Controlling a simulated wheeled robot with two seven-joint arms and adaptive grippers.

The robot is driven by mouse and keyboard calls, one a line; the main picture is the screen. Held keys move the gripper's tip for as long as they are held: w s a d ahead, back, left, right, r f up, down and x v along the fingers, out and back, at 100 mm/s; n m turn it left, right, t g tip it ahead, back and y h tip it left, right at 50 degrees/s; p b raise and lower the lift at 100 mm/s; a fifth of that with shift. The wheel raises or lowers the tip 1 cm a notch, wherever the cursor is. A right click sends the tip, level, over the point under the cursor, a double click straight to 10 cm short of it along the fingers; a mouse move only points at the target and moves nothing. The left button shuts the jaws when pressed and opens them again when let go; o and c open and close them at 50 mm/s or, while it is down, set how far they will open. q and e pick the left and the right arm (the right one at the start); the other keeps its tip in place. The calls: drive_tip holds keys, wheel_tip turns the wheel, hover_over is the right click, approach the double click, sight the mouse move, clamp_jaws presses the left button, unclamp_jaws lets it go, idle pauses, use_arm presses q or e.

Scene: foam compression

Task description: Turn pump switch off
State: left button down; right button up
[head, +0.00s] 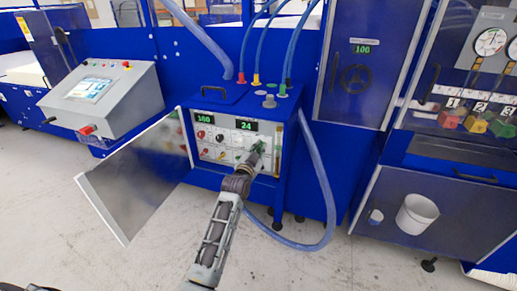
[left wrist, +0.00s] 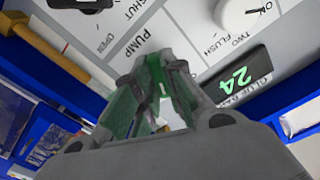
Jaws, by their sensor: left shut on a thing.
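The control panel (head: 212,138) is on the front of a blue cabinet, with green displays reading 180 and 24. My left gripper (head: 259,147) reaches the panel's right part, below the 24 display. In the left wrist view my left gripper's green-padded fingers (left wrist: 160,72) are drawn together at the panel, beside the printed word PUMP, shut on the pump switch. The switch is almost wholly hidden between the fingers, so its setting cannot be read. The labels OPEN and SHUT and a white knob (left wrist: 238,12) marked FLUSH are nearby. My right gripper is not in view.
An open metal door (head: 130,185) hangs at the cabinet's left. A grey console (head: 105,98) stands further left. A blue hose (head: 322,190) loops down at the right. A white bucket (head: 416,213) is on the far right. The floor in front is clear.

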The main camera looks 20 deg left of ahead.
use_arm(q)
drive_tip(key=shift+r+n+p, duration=0.1)
drive_tip(key=shift+n+p, duration=0.35)
drive_tip(key=shift+n, duration=0.15)
drive_tip(key=n+p, duration=0.3)
drive_tip(key=shift+n, duration=0.8)
drive_tip(key=n+p, duration=0.1)
drive_tip(key=n, duration=0.1)
drive_tip(key=shift+n+p, duration=0.4)
drive_tip(key=shift+n, duration=0.4)
drive_tip(key=shift+n+p, duration=0.35)
drive_tip(key=shift+n, duration=0.65)
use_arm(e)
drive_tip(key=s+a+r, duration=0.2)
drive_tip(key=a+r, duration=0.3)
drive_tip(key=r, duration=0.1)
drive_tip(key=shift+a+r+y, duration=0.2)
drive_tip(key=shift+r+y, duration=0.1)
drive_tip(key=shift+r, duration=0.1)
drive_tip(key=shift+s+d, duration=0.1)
